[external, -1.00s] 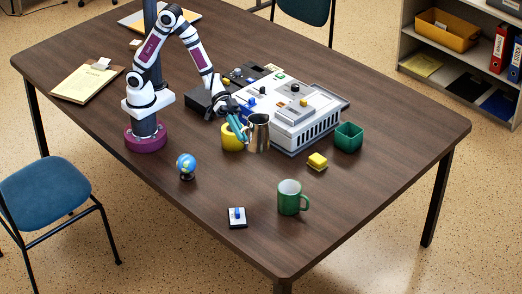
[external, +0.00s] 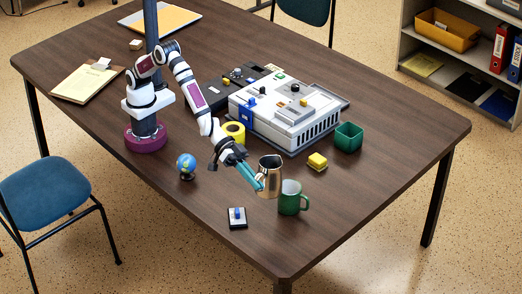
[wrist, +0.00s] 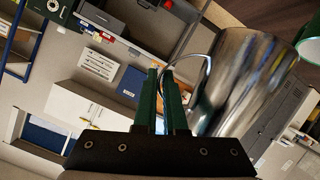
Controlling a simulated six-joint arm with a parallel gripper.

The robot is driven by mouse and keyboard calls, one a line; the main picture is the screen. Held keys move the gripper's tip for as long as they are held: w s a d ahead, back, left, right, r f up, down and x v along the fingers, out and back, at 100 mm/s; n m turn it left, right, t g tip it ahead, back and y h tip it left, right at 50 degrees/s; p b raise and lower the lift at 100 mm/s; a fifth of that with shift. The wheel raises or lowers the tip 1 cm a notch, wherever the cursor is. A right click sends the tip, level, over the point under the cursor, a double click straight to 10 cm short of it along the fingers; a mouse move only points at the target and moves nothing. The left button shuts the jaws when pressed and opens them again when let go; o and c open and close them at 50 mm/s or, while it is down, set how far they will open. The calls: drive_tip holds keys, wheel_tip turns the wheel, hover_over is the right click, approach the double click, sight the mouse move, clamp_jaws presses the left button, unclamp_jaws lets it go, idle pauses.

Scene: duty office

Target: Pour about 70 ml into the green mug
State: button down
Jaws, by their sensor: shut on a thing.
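The green mug (external: 291,199) stands upright on the table, its handle to the right and its inside pale. A shiny metal pitcher (external: 269,177) is held just left of the mug and partly overlaps it in the external view. My gripper (external: 258,185) is shut on the pitcher's handle. In the wrist view, my gripper's fingers (wrist: 163,100) are together at the handle, and the pitcher (wrist: 240,85) fills the right side. A pale round rim with a green edge (wrist: 311,50), likely the mug, shows at the right edge. I cannot see the pitcher's contents or any stream.
A small globe (external: 186,165) and a blue switch box (external: 237,217) stand to the left. The table's front right is clear.

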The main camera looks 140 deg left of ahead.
drive_tip(key=w+d, duration=0.1)
drive_tip(key=d, duration=0.3)
wheel_tip(320, 180, down, 14)
drive_tip(key=shift+r, duration=0.1)
idle(0.3)
drive_tip(key=w+y, duration=0.1)
drive_tip(key=w, duration=0.1)
drive_tip(key=w+a+n+y, duration=0.1)
drive_tip(key=w, duration=0.1)
drive_tip(key=w+n+y, duration=0.1)
drive_tip(key=w+y, duration=0.1)
drive_tip(key=shift+a, duration=0.25)
